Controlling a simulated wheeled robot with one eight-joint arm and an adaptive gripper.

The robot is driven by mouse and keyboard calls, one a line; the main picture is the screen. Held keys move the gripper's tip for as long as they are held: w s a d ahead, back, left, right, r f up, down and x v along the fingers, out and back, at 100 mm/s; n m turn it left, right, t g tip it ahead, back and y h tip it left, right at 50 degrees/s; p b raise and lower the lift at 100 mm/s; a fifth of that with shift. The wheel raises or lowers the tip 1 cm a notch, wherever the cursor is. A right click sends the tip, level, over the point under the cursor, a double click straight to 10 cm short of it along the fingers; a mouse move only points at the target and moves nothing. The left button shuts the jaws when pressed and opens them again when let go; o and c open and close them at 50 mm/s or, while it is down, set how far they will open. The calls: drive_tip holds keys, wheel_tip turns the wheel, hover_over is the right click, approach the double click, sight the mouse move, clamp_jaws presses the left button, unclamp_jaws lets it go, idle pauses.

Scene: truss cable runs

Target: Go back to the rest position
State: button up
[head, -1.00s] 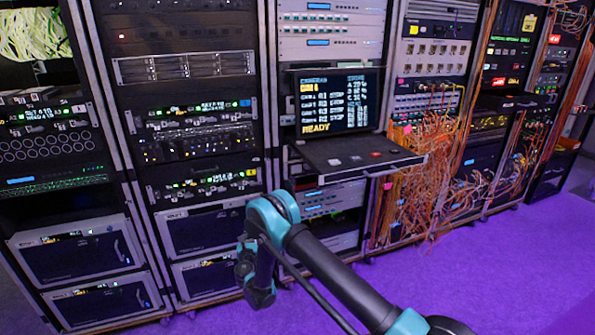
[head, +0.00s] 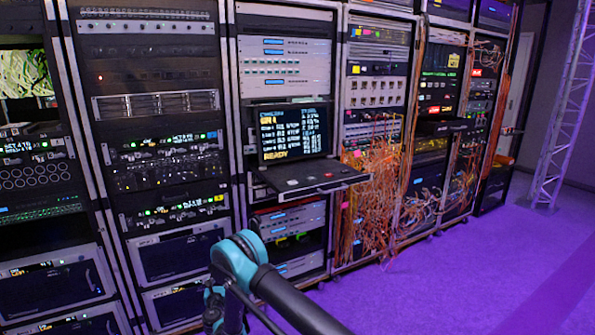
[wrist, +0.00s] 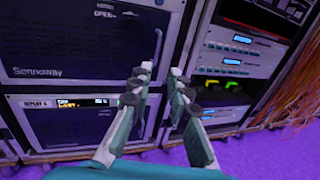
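My gripper shows in the wrist view (wrist: 160,95) with its two fingers apart and nothing between them. Its fingers point toward the lower part of the racks, in front of the upright between two of them. In the head view my arm bends down at the lower middle, and the fingers are not clearly visible there.
A row of equipment racks (head: 165,130) fills the left and middle. A console shelf (head: 310,178) juts out below a screen (head: 290,132). Orange cables (head: 375,200) hang on a rack to the right. The purple floor (head: 450,270) is clear; a truss (head: 565,110) stands at right.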

drive_tip(key=w+d+r+m+g+h, duration=0.1)
drive_tip(key=w+d+r+m+h, duration=0.2)
drive_tip(key=d+r+m, duration=0.45)
drive_tip(key=w+d+r+m+g+h, duration=0.25)
drive_tip(key=w+d+r, duration=0.2)
drive_tip(key=d, duration=0.65)
drive_tip(key=s+d+r+m+g+h, duration=0.1)
drive_tip(key=s+d+r+m, duration=0.2)
drive_tip(key=d, duration=0.3)
drive_tip(key=s+d+r+m+g, duration=0.1)
drive_tip(key=s+d+r+m, duration=0.1)
drive_tip(key=d+r+m, duration=0.3)
drive_tip(key=s+d+r+m+g+h, duration=0.1)
drive_tip(key=s+d+m, duration=0.15)
drive_tip(key=d, duration=0.55)
drive_tip(key=s+d+r+m+g+y, duration=0.1)
drive_tip(key=s+d+m+g, duration=0.1)
drive_tip(key=s+d+m, duration=0.45)
drive_tip(key=s+d+m+g, duration=0.2)
drive_tip(key=s+d, duration=0.2)
drive_tip(key=s, duration=0.6)
drive_tip(key=s+d+r+m+g+y, duration=0.15)
drive_tip(key=s+d+m, duration=0.3)
drive_tip(key=s, duration=0.45)
drive_tip(key=s+f+m+g+y, duration=0.1)
drive_tip(key=s+f+m, duration=0.2)
drive_tip(key=s, duration=0.9)
drive_tip(key=shift+s+f+m+y, duration=0.2)
drive_tip(key=shift+m+y, duration=0.1)
drive_tip(key=shift+m, duration=0.45)
